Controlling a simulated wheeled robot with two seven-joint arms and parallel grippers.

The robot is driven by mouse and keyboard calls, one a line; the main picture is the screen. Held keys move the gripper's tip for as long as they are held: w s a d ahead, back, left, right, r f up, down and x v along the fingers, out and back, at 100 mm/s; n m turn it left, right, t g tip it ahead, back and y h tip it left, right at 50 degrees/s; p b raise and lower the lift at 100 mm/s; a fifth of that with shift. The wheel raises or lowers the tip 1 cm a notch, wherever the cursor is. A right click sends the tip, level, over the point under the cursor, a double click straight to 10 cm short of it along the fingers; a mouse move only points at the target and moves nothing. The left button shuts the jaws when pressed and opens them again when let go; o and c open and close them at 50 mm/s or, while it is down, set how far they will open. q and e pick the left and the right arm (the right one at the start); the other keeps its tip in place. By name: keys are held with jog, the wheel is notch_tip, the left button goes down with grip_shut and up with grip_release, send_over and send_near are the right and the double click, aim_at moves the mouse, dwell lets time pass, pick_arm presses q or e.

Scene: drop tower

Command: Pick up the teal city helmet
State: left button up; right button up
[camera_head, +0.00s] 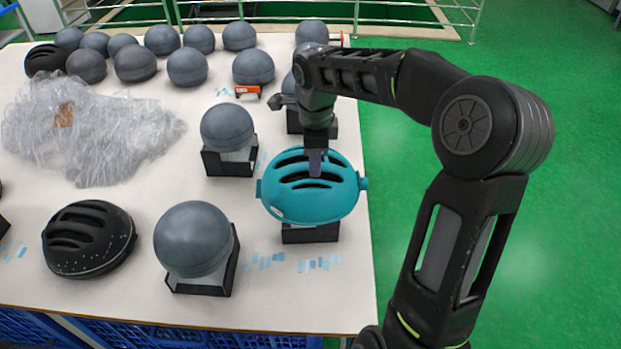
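The teal city helmet (325,206) sits on a black stand (310,234) near the right edge of the table. It is a vented shell with long dark slots. My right gripper (316,168) points down over the top of the helmet, and its fingers overlap the upper vents in the picture. I cannot tell whether the fingers touch the shell or are closed on it. Part of the helmet's top is hidden behind the gripper. My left gripper is not in view.
Grey head forms stand on black stands at front (193,240) and behind (228,126). A black helmet (88,240) lies at front left. Crumpled clear plastic (85,130) covers the left middle. Several grey balls line the back. Green floor (580,200) is open at right.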

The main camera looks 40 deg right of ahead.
grip_shut()
dwell(0.8)
jog(key=shift+r, duration=0.1)
